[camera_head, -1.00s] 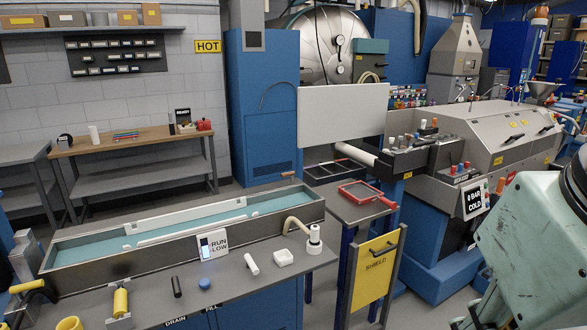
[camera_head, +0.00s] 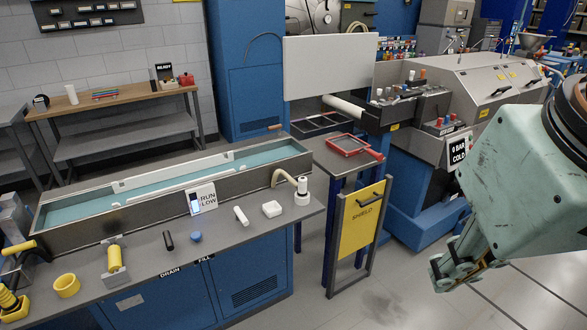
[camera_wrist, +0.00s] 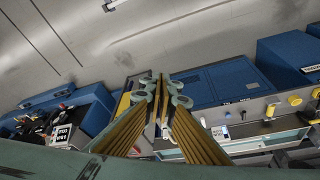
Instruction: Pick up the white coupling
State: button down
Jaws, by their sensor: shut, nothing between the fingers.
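A short white cylinder (camera_head: 241,215) lies on the front of the grey bench, left of a small white block (camera_head: 272,209). A white fitting (camera_head: 302,191) stands upright at the end of a beige hose near the bench's right end. I cannot tell for sure which of these is the white coupling. My gripper (camera_head: 440,268) hangs over the floor at the right, well apart from the bench and the white pieces. In the wrist view its fingers (camera_wrist: 160,82) come together, shut and empty, and hide part of the bench behind them.
A yellow SHIELD panel (camera_head: 362,220) stands between bench and gripper. The floor (camera_head: 400,290) below the gripper is clear.

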jog(key=c, duration=3.3)
grip_release()
jog(key=shift+c, duration=0.2)
jog(key=o, duration=1.1)
jog(key=shift+w+r, duration=0.1)
